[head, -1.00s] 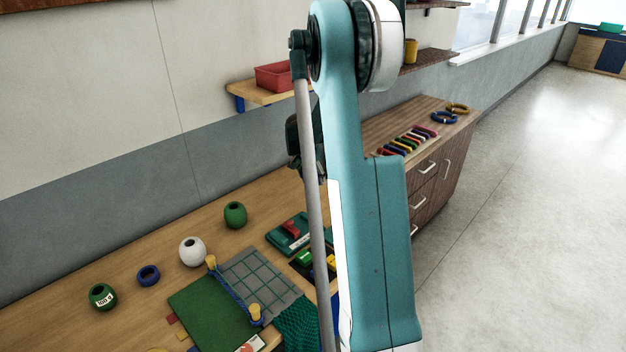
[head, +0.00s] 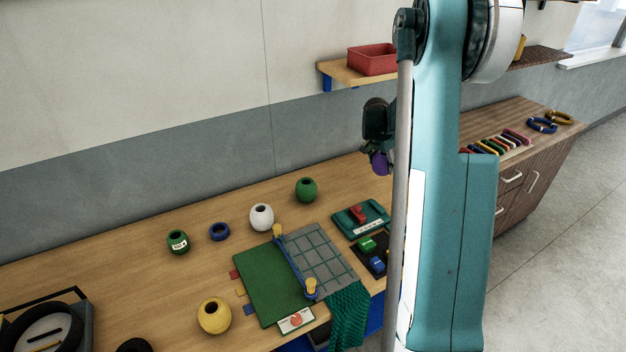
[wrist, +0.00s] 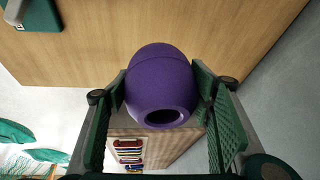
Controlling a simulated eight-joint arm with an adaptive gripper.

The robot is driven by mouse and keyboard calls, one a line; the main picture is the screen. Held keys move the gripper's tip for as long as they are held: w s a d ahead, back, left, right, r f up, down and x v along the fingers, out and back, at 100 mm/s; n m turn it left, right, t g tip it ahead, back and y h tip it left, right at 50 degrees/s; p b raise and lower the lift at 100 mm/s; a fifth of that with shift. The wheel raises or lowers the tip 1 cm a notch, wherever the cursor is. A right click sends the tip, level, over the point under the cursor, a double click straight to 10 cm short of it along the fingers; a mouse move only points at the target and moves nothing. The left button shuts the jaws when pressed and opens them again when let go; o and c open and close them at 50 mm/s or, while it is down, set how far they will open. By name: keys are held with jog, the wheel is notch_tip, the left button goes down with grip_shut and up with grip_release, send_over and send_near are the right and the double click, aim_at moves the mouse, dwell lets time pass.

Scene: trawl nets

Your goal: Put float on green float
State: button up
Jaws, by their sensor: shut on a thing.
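A purple float (wrist: 162,85) is between the two green pads of my gripper (wrist: 160,100), which is shut on it; its dark hole faces the lower side of the wrist view. In the head view the purple float (head: 380,162) hangs below my gripper (head: 379,150), raised at the back right of the table and partly hidden by my arm. A plain green float (head: 306,189) stands upright on the table, to the left of and below my gripper. A second green float (head: 178,241), with a white label, stands further left. Both are apart from the gripper.
A white float (head: 262,217), a blue ring (head: 219,231) and a yellow float (head: 214,316) stand on the wooden table (head: 120,275). A green mat (head: 262,285) with a grey grid lies in front. A shelf with a red bin (head: 372,60) is behind. Table around the plain green float is fairly clear.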

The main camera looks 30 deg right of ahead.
jog(key=w+a+r+p, duration=0.2)
jog(key=w+a+r, duration=0.1)
jog(key=a, duration=0.4)
jog(key=w+a+r+p, duration=0.2)
jog(key=w+a, duration=0.2)
jog(key=a, duration=0.4)
notch_tip(320, 180, up, 4)
jog(key=r+p, duration=0.1)
jog(key=p, duration=0.2)
send_over(306, 181)
jog(key=shift+d+f+n, duration=0.1)
jog(key=shift+f+n, duration=0.2)
jog(key=shift+n, duration=0.1)
jog(key=shift+f, duration=3.15)
jog(key=shift+f, duration=1.85)
jog(key=shift+f, duration=0.15)
